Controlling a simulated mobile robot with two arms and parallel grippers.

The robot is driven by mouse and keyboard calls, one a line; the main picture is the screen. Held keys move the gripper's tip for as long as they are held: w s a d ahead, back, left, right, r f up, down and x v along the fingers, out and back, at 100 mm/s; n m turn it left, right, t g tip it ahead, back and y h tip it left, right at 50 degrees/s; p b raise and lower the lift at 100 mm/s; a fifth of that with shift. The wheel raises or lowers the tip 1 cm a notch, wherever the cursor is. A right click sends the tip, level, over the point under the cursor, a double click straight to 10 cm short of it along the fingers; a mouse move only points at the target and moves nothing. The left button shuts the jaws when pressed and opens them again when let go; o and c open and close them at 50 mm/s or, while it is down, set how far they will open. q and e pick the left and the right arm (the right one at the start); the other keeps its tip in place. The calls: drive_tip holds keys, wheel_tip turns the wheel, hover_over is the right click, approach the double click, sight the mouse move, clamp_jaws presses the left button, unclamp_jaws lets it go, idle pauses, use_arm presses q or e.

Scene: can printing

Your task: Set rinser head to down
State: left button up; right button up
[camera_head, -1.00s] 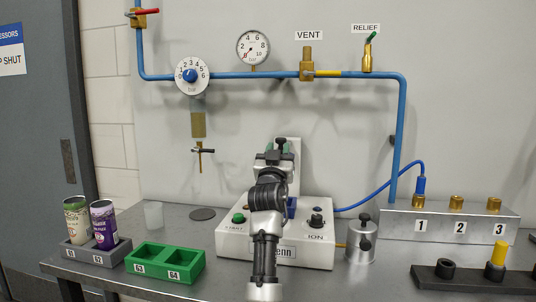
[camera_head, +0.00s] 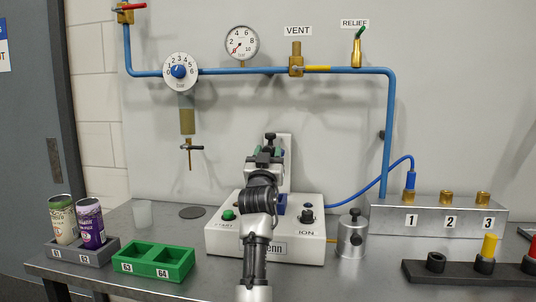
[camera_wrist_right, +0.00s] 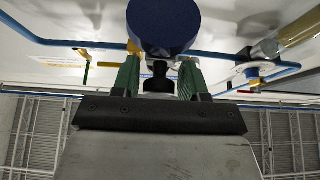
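The white rinser unit (camera_head: 226,237) stands on the bench, with a green button (camera_head: 229,214) on its left and a black knob (camera_head: 307,215) on its right. A pale upright post (camera_head: 287,150) rises behind my right gripper (camera_head: 264,153). My arm hides most of the unit's middle. In the right wrist view, the green-padded fingers of my right gripper (camera_wrist_right: 160,80) are apart, with a small black knob (camera_wrist_right: 160,70) between them and apparent gaps beside it. A round dark blue disc (camera_wrist_right: 163,24) is just beyond. I cannot tell whether the fingers touch anything. My left gripper is out of view.
A grey holder (camera_head: 80,257) with two cans and an empty green holder (camera_head: 157,265) stand left. A metal canister (camera_head: 351,235), numbered block (camera_head: 385,219) and black rack (camera_head: 450,275) stand right. Blue pipes (camera_head: 340,70) run along the wall behind.

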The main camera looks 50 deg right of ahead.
drive_tip(key=shift+a+r, duration=0.1)
drive_tip(key=shift+s+a+f, duration=0.15)
drive_tip(key=shift+a+f, duration=0.1)
drive_tip(key=shift+a, duration=0.05)
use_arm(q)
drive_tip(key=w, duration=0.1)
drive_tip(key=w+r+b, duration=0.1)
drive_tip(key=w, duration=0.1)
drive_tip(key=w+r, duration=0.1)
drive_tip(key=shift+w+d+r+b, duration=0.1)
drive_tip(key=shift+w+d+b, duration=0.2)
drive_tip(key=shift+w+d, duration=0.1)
use_arm(e)
drive_tip(key=v, duration=1)
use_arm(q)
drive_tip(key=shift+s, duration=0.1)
